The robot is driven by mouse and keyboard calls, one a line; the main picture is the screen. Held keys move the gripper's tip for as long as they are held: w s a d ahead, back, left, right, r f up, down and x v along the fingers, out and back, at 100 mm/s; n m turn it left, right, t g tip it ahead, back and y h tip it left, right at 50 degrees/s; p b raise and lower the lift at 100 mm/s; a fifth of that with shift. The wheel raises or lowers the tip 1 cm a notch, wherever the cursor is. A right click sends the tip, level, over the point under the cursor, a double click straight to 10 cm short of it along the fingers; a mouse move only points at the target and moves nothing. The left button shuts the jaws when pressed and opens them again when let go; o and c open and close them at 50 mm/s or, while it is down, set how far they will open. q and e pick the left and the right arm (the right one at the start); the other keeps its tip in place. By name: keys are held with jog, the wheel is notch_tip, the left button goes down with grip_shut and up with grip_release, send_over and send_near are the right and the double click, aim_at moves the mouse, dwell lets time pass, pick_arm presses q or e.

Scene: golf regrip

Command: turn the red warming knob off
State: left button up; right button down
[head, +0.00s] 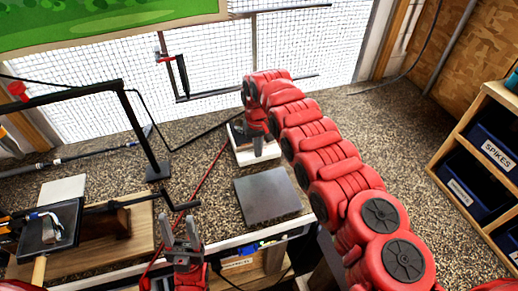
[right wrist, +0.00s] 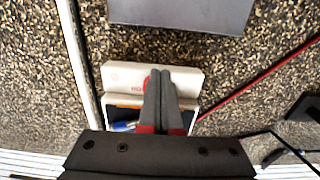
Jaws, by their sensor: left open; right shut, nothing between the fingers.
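A white box (right wrist: 120,78) with red lettering, partly hidden, sits on the speckled counter; it also shows in the head view (head: 244,158) under my right gripper. A small red part, apparently the warming knob (right wrist: 147,84), shows at the left edge of my right fingers in the right wrist view; most of it is hidden. My right gripper (right wrist: 172,72) is shut with nothing between its fingers, its tips over the box's front panel. I cannot tell whether they touch the knob. My left gripper (head: 180,220) is open and empty near the counter's front edge.
A dark grey plate (head: 267,194) lies in front of the box. A red cord (head: 200,183) runs along its left. A black stand (head: 148,140) and a wooden block (head: 132,222) are at left. A shelf with blue bins (head: 490,148) stands at right.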

jog(key=shift+w+b, duration=0.2)
jog(key=shift+b, duration=0.45)
dwell(0.4)
jog(key=shift+d+r, duration=0.15)
jog(key=shift+d, duration=0.1)
jog(key=shift+w+d, duration=0.1)
jog(key=shift+d, duration=0.2)
jog(key=shift+w+d+b, duration=0.15)
jog(key=shift+d+b, duration=0.15)
jog(key=shift+b, duration=0.75)
jog(key=shift+b, duration=0.3)
jog(key=shift+d, duration=0.1)
